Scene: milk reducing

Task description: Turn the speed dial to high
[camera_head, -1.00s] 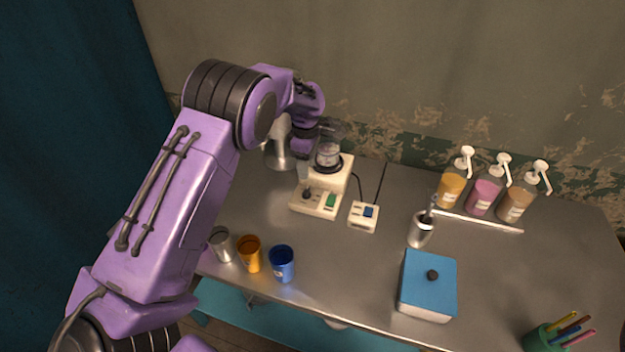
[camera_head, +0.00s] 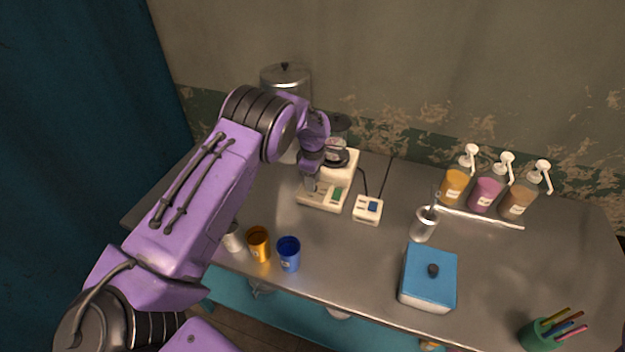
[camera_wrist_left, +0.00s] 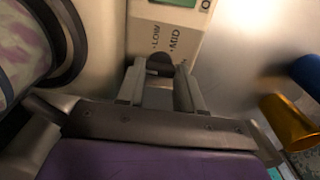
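The white blender base (camera_head: 340,178) stands on the metal table, with a green switch (camera_head: 337,193) on its front panel. My left gripper (camera_head: 310,184) points down at the left part of that panel and hides the dial in the head view. In the left wrist view the dark dial (camera_wrist_left: 160,62) sits between my two fingertips (camera_wrist_left: 160,72). The fingers are apart on either side of it, and firm contact cannot be made out. The printed labels LOW and MID show beside the dial; no HIGH label is visible. My right gripper is out of view.
A small switch box (camera_head: 368,209) stands right of the blender. A white cup (camera_head: 233,238), an orange cup (camera_head: 258,244) and a blue cup (camera_head: 288,254) stand in front. A lidded metal container (camera_head: 285,80) is behind. A blue-topped box (camera_head: 430,278) and pump bottles (camera_head: 487,192) are at right.

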